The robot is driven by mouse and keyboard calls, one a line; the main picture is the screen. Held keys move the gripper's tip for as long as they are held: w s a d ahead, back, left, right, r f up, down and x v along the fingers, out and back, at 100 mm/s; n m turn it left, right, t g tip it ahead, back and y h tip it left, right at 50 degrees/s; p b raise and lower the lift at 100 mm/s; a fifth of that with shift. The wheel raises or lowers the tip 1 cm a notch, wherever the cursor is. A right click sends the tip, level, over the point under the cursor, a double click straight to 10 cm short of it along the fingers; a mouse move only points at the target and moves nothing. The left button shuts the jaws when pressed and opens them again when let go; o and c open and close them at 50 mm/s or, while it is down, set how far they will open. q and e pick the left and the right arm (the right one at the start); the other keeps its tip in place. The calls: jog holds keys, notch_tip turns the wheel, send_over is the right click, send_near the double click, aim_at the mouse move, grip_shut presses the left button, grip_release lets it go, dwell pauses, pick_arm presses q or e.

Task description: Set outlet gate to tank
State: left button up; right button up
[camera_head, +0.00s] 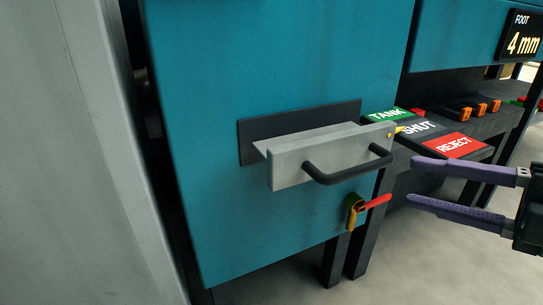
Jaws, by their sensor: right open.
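The outlet gate is a grey metal piece (290,172) on the front of a teal cabinet (280,60), set against a dark plate (262,130). It carries a black bar handle (345,175). A small yellow mark shows at its right end, close to the SHUT label (419,127). The green TANK label (385,115) lies behind SHUT and the red REJECT label (453,146) to its right. My right gripper (412,182) is open and empty, to the right of the handle and apart from it, its fingers pointing left. My left gripper is out of view.
A bench with orange items (475,106) and a "FOOT 4 mm" display (522,36) are at the upper right. A grey panel (60,150) fills the left.

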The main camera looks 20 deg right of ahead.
aim_at(368, 171)
jog(key=b+x, duration=0.2)
jog(key=x, duration=0.7)
grip_shut()
dwell(1.3)
